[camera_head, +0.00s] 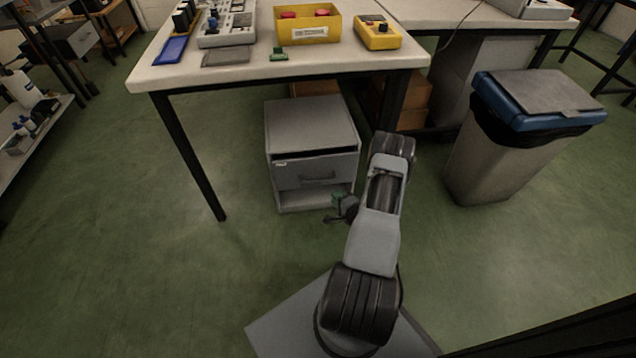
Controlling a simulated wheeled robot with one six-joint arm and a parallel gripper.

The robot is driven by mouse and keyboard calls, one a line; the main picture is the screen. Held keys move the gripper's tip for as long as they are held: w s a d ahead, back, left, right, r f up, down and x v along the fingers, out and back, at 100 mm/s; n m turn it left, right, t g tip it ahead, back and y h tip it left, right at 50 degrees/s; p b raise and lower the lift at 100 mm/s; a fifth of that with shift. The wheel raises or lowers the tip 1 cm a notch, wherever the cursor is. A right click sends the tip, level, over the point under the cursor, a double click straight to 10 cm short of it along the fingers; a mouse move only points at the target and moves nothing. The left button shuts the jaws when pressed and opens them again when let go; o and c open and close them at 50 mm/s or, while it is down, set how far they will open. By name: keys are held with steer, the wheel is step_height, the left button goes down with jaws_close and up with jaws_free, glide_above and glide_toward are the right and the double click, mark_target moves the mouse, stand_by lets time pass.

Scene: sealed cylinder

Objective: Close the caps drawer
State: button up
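A grey cabinet (308,118) stands on the floor under the table. Its drawer front (316,174) has a handle and a small pale label. A dark gap shows along the drawer's top edge, so the drawer appears to stand out a little from the cabinet. I cannot read the label. My gripper (333,210) is low, in front of the cabinet's lower right part, below the drawer handle. A small green piece (337,199) shows at the gripper; I cannot tell whether it is held. The fingers are too small to judge, and contact with the cabinet is unclear.
The table (290,72) above holds a yellow bin (308,36) with red items, a yellow box (377,36) and a small green part (278,54). A table leg (188,155) stands left of the cabinet. A blue-lidded trash bin (510,150) stands right.

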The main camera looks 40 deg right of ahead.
mark_target(318, 180)
steer(key=b+x, duration=0.4)
steer(key=x, duration=0.9)
steer(key=shift+w+a+f, duration=0.1)
steer(key=shift+w, duration=0.1)
jaws_close()
